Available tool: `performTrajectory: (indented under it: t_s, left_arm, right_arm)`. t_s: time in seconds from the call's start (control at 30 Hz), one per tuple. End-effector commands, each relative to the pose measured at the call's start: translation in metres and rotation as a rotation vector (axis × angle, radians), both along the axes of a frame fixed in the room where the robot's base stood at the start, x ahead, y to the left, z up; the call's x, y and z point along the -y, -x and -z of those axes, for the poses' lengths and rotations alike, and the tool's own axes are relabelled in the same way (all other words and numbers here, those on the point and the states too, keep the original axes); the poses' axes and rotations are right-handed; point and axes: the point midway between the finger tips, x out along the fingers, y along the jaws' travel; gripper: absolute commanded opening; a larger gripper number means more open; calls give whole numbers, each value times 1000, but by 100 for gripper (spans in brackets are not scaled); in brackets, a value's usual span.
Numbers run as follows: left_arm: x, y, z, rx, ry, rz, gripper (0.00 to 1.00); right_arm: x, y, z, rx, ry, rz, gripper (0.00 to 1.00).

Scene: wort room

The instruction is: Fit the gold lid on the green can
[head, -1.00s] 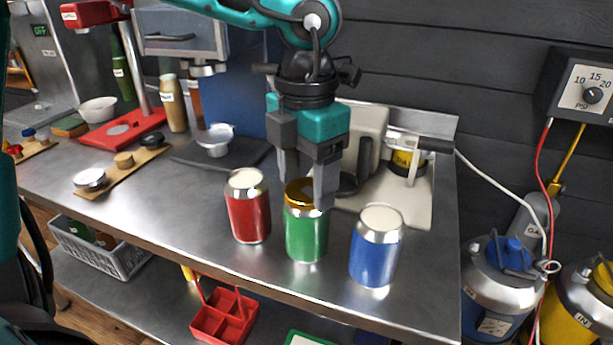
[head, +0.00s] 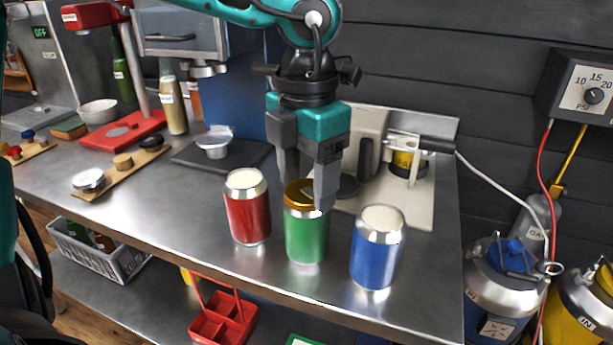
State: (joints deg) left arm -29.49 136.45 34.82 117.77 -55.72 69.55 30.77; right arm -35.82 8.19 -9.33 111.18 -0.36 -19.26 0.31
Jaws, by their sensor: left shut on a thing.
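The green can (head: 307,238) stands upright on the steel counter, between the red can (head: 248,214) and the blue can (head: 376,254). The gold lid (head: 299,191) is at the top of the green can, between the fingers of my left gripper (head: 306,195). That gripper points straight down and is shut on the lid. The near finger hides the lid's right side, so I cannot tell whether the lid is fully seated or just resting on the rim. My right gripper is not in view.
The red and blue cans stand close on either side with pale tops. Behind is a cream machine with a lever (head: 430,144). The steel counter (head: 180,225) is clear at front left. A red carrier (head: 222,318) sits on the shelf below.

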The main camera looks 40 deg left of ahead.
Motion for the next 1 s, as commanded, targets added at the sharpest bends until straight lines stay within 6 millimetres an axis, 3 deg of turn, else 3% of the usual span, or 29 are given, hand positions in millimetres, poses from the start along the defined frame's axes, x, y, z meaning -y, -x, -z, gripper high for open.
performTrajectory:
  t_s: [0.17, 0.2, 0.5, 1.0]
  left_arm:
    - [0, 0, 0, -1, 0, 0, 38]
    - [0, 0, 0, -1, 0, 0, 67]
    - [0, 0, 0, -1, 0, 0, 95]
    - [0, 0, -1, 0, 0, 0, 100]
  right_arm:
    - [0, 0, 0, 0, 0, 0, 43]
    - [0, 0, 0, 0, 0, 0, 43]
    - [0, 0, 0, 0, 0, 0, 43]
    - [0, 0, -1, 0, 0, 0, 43]
